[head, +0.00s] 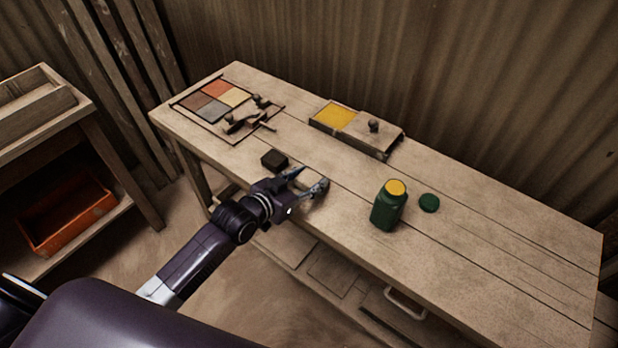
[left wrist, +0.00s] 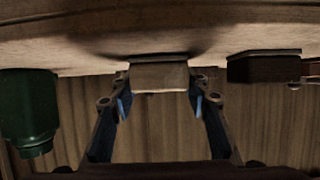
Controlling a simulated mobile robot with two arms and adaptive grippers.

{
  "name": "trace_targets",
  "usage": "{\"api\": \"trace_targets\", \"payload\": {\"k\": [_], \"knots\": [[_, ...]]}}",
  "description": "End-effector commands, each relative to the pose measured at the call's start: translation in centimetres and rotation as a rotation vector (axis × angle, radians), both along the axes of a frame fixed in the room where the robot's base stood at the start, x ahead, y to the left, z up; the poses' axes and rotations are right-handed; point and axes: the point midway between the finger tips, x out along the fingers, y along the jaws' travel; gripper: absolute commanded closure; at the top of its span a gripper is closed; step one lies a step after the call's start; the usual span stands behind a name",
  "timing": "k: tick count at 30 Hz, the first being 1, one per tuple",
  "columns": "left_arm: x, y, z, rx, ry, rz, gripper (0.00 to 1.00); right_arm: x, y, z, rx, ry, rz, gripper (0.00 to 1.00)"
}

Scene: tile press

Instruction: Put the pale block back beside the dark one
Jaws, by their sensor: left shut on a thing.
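My left gripper (head: 309,181) is over the near edge of the bench, shut on the pale block. In the left wrist view the pale block (left wrist: 160,76) sits between the two fingertips (left wrist: 160,92), close to the bench top; I cannot tell whether it touches. The dark block (head: 274,160) lies on the bench just left of and beyond the gripper. It also shows in the left wrist view (left wrist: 264,67), apart from the pale block, with a gap between them. In the head view the pale block is hard to make out between the fingers. My right gripper is not in view.
A yellow-filled box (head: 382,154) with a knobbed cover lies behind. A tray of coloured tiles (head: 182,108) and a dark tool (head: 245,122) lie far left. The right bench is clear.

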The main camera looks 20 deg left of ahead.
Motion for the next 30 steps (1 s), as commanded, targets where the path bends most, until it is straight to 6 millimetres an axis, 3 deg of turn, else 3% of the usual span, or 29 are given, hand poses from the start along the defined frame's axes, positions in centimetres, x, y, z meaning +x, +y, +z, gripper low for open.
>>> {"api": "trace_targets", "payload": {"k": [2,3,7,20,30], "knots": [[0.0,0.0,-0.3,0.000,0.000,0.000,0.82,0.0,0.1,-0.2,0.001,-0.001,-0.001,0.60],[0.0,0.0,-0.3,0.000,0.000,0.000,0.55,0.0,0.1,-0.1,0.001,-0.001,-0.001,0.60],[0.0,0.0,-0.3,0.000,0.000,0.000,0.41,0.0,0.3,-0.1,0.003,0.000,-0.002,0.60],[-0.6,0.2,0.3,0.001,0.001,0.000,0.40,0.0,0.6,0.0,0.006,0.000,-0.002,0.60],[-6.0,2.2,2.5,0.002,0.003,0.000,0.40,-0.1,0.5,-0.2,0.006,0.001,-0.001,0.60]]}}
